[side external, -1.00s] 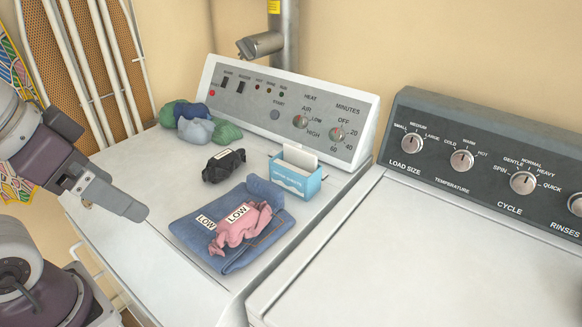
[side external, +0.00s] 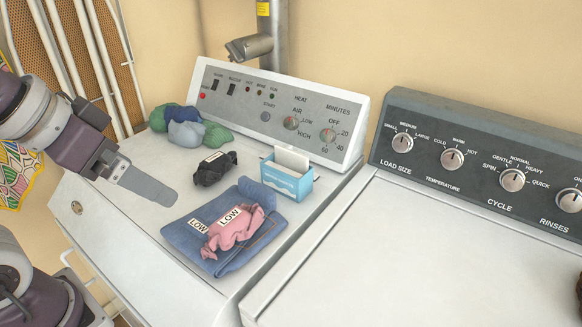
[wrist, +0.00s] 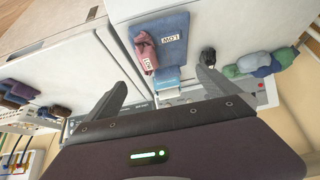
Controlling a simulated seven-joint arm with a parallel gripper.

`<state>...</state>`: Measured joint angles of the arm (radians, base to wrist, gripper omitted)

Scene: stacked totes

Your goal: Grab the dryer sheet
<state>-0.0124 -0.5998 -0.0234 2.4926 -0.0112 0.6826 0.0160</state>
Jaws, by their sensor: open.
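The white dryer sheet (side external: 292,159) stands up out of a small blue and white box (side external: 287,181) on top of the dryer, below its control panel. The box also shows in the wrist view (wrist: 168,84), between my fingers in the picture; the sheet is hard to make out there. My gripper (side external: 160,188) is open and empty, above the left part of the dryer top, left of the box and apart from it. In the wrist view my gripper (wrist: 160,78) shows two spread fingers.
Folded blue denim (side external: 185,240) with a pink cloth (side external: 232,234) on it, both labelled LOW, lies in front of the box. A black cloth (side external: 214,168) lies left of the box. Blue, grey and green cloths (side external: 187,132) lie farther back.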

